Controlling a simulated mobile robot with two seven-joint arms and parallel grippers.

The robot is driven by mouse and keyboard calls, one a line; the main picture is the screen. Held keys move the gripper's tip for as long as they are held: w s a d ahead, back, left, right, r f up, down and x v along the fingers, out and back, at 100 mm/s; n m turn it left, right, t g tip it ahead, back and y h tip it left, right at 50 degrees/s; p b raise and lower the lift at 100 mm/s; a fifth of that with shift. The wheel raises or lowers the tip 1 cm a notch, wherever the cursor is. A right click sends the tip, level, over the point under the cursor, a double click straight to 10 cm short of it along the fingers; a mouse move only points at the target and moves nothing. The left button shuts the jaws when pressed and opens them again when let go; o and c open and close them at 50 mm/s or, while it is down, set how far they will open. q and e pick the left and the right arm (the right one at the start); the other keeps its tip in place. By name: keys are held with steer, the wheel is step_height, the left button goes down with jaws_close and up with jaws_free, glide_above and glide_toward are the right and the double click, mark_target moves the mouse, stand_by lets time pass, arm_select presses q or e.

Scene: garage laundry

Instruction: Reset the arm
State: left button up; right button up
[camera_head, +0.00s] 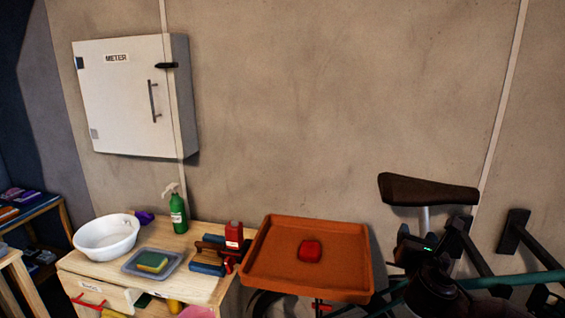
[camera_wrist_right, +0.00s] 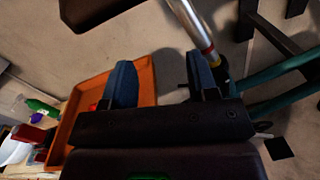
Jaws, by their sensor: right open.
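My right gripper (camera_head: 432,230) is at the lower right of the head view, in front of the bicycle's seat post and right of the orange tray (camera_head: 262,283). In the right wrist view its two blue-grey fingers (camera_wrist_right: 161,78) stand apart with nothing held between them. The tray holds a red object (camera_head: 310,251); in the wrist view the left finger mostly covers it. My left gripper is in neither view.
A bicycle saddle (camera_head: 428,190) on a metal post (camera_wrist_right: 192,25) and a teal frame tube (camera_head: 505,280) are close to my right gripper. A wooden table (camera_head: 205,287) holds a white bowl (camera_head: 104,240), a green spray bottle (camera_head: 178,214) and a red bottle (camera_head: 234,236). A meter cabinet (camera_head: 125,98) hangs above.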

steer(key=s+a+f+m+g+y, duration=0.1)
steer(key=s+a+f+m+y, duration=0.4)
steer(key=m, duration=0.4)
steer(key=s+a+f+m+y, duration=0.2)
steer(key=f+m+y, duration=0.1)
steer(key=f+m, duration=0.55)
steer(key=s+d+f+m+g+h, duration=0.1)
steer(key=s+d+f+m+g, duration=0.1)
steer(key=s+f+m, duration=0.3)
steer(key=s+d+f+m+g+h, duration=0.1)
steer(key=s+f+m+g, duration=0.1)
steer(key=s+f+m, duration=0.4)
steer(key=s+f, duration=0.5)
steer(key=s, duration=0.6)
steer(key=shift+s+d+f+h, duration=0.2)
steer(key=shift+d+f+h, duration=0.1)
steer(key=shift+d+f, duration=0.05)
steer(key=shift+m, duration=0.25)
steer(key=shift+c, duration=0.2)
